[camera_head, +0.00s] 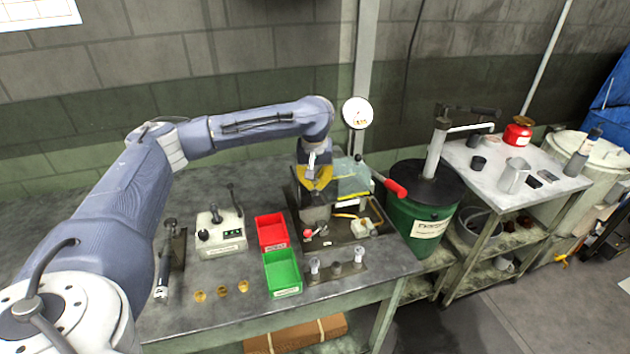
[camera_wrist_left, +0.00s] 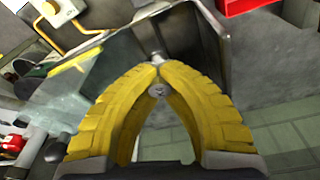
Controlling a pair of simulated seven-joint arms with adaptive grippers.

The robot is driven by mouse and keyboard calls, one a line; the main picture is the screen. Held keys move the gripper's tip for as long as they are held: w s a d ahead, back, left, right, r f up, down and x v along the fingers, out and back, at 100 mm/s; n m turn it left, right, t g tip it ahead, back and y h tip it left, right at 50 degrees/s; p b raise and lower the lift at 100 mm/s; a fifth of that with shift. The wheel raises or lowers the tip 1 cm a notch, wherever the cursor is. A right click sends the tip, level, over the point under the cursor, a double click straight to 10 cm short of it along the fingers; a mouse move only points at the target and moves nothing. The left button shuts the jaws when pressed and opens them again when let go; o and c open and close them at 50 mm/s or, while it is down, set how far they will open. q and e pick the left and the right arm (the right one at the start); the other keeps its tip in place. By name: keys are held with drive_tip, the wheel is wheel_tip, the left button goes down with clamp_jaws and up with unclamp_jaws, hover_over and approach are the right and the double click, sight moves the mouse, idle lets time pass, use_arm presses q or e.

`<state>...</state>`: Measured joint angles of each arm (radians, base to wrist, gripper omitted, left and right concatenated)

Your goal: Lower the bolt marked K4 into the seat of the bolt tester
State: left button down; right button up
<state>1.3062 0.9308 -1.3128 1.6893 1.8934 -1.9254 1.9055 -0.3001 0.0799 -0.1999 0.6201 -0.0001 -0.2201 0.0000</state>
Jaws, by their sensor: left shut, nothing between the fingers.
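My left gripper (camera_head: 316,186) has yellow fingers and points down over a grey metal box (camera_head: 316,215) on the bench. In the left wrist view its fingertips (camera_wrist_left: 158,68) meet, with nothing held between them. A small silver piece (camera_wrist_left: 157,58) shows just beyond the tips, and a round metal head (camera_wrist_left: 158,91) shows through the gap behind them; I cannot tell what either is. Bolt-like pieces stand in a holder (camera_head: 337,277) at the bench's front. No K4 mark is readable, and I cannot pick out the tester's seat. My right gripper is not in view.
A red bin (camera_head: 271,232) and green bin (camera_head: 283,273) stand left of the holder. A control box (camera_head: 220,233) and brass discs (camera_head: 222,292) lie further left. A red-handled lever (camera_head: 394,188) and clear guard (camera_head: 352,178) stand close right of the gripper.

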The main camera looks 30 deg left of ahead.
use_arm(q)
drive_tip(key=shift+f, duration=0.4)
drive_tip(key=c, duration=1.5)
unclamp_jaws()
drive_tip(key=r, duration=0.4)
drive_tip(key=s+r, duration=0.1)
drive_tip(key=r, duration=0.3)
drive_tip(key=d+r, duration=0.1)
drive_tip(key=r, duration=0.2)
drive_tip(key=shift+s+r, duration=0.3)
drive_tip(key=shift+r, duration=0.1)
